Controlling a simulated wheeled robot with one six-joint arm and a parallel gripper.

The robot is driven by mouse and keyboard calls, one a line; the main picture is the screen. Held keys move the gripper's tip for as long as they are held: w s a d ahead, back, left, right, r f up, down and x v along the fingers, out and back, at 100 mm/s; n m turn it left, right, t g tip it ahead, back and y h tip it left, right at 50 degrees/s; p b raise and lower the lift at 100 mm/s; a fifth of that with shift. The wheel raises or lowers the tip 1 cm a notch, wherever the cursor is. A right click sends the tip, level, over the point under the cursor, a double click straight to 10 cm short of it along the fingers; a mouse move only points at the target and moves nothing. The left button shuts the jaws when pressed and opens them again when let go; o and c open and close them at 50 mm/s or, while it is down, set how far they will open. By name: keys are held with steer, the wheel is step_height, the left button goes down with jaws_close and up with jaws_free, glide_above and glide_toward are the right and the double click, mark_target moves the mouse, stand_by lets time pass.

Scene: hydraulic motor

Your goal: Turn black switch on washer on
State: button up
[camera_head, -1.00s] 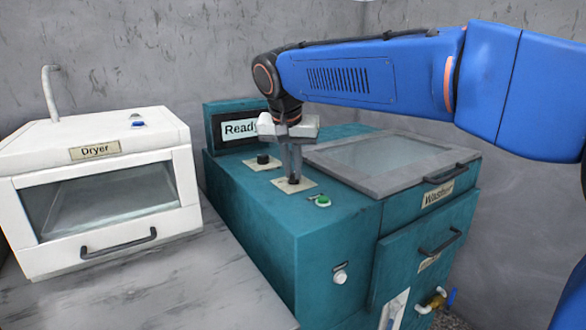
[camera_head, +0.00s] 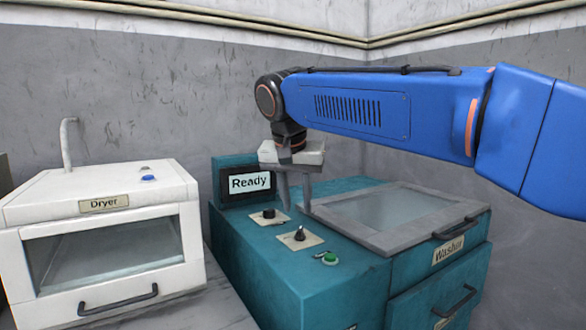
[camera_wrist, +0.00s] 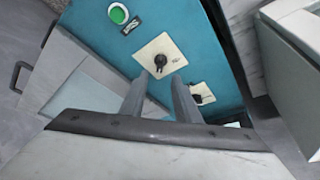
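The teal washer (camera_head: 300,278) has two black switches on pale plates. The front black switch (camera_head: 299,234) has a narrow raised grip; it also shows in the wrist view (camera_wrist: 160,61). The rear black switch (camera_head: 268,213) is partly hidden by a finger in the wrist view (camera_wrist: 196,98). The washer display (camera_head: 250,182) reads "Ready". My gripper (camera_head: 296,209) is above the panel, its two fingers apart with nothing between them. In the wrist view its fingertips (camera_wrist: 158,81) point toward the front switch, apart from it.
A green button (camera_head: 330,259) sits in front of the switches, also in the wrist view (camera_wrist: 118,14). The washer's glass lid (camera_head: 400,210) is shut on the right. A white dryer (camera_head: 105,235) stands left. Walls close off the back.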

steer(key=v, duration=1)
steer(key=shift+d, duration=0.1)
steer(key=s+d+f+n, duration=0.1)
steer(key=s+d+f, duration=0.3)
steer(key=d+f, duration=0.5)
steer(key=s+d+f+n, duration=0.1)
steer(key=s+d+f, duration=0.4)
steer(key=d, duration=0.7)
steer(key=s+d+f, duration=0.3)
steer(key=s+f, duration=0.2)
steer(key=f, duration=0.2)
steer(key=s+d+f, duration=0.4)
steer(key=f, duration=0.4)
steer(key=s+d+f+y, duration=0.1)
steer(key=s+d+f, duration=0.2)
steer(key=s+f, duration=0.2)
step_height(320, 180, down, 3)
steer(key=shift+s+d+r, duration=0.2)
steer(key=shift+s+d, duration=0.05)
steer(key=shift+s, duration=0.05)
